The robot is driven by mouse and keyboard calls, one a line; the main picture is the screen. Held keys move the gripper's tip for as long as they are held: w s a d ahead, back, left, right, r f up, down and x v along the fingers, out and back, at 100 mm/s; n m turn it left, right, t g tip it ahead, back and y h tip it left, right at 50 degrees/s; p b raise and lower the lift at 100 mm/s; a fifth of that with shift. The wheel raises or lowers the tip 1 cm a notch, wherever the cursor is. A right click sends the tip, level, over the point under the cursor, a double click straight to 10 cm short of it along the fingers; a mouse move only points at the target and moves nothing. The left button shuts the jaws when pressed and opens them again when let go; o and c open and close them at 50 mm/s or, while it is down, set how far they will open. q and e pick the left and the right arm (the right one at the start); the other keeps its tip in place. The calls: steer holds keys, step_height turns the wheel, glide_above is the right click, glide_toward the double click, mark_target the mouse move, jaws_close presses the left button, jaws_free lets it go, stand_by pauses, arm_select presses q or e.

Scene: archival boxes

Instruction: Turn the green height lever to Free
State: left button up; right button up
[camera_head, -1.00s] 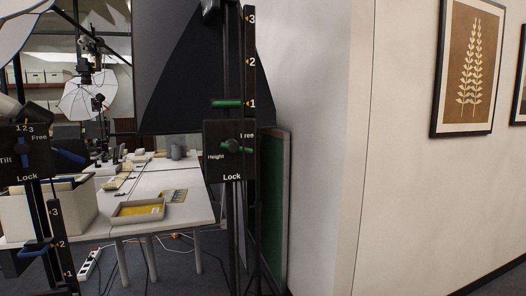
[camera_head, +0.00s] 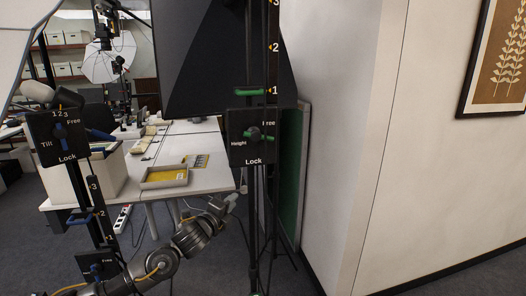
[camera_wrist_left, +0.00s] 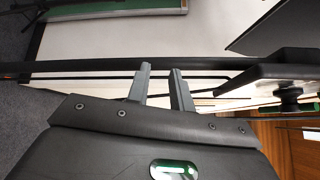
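The green height lever (camera_head: 266,137) sits on a dark panel (camera_head: 239,153) marked Height, Free and Lock, on a black stand. It lies roughly level across a dark knob; which label it points to is unclear. In the left wrist view the green lever (camera_wrist_left: 300,107) and its panel (camera_wrist_left: 262,76) are at the right edge. My left gripper (camera_head: 234,198) is below the panel, apart from it. Its two fingers (camera_wrist_left: 160,70) are spread with a gap between them and hold nothing. My right gripper is not in view.
A green bar (camera_head: 250,92) crosses the numbered post above the panel. A second stand with a blue Tilt lever (camera_head: 60,133) is at left. A white table (camera_head: 205,140) with a grey tray (camera_head: 165,179) stands behind. A green-faced board (camera_head: 290,180) leans by the wall.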

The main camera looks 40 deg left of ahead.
mark_target(265, 139)
arm_select(q)
steer(key=s+d+r+m+t+h+p, duration=0.1)
steer(key=s+d+r+m+t+h, duration=0.2)
steer(key=r, duration=0.6)
steer(key=s+d+r+m+t+p, duration=0.1)
steer(key=d+r+m, duration=0.2)
steer(key=d+r, duration=0.45)
steer(key=p+x, duration=0.1)
steer(key=x, duration=0.2)
steer(key=r+p+x, duration=0.1)
steer(key=p+x, duration=0.1)
steer(key=x, duration=0.2)
steer(key=a+r+p+x, duration=0.1)
steer(key=x, duration=0.2)
steer(key=shift+s+a+r, duration=0.1)
steer(key=shift+s+a, duration=0.05)
steer(key=shift+w+p, duration=0.3)
steer(key=shift+w, duration=0.3)
steer(key=shift+c, duration=0.3)
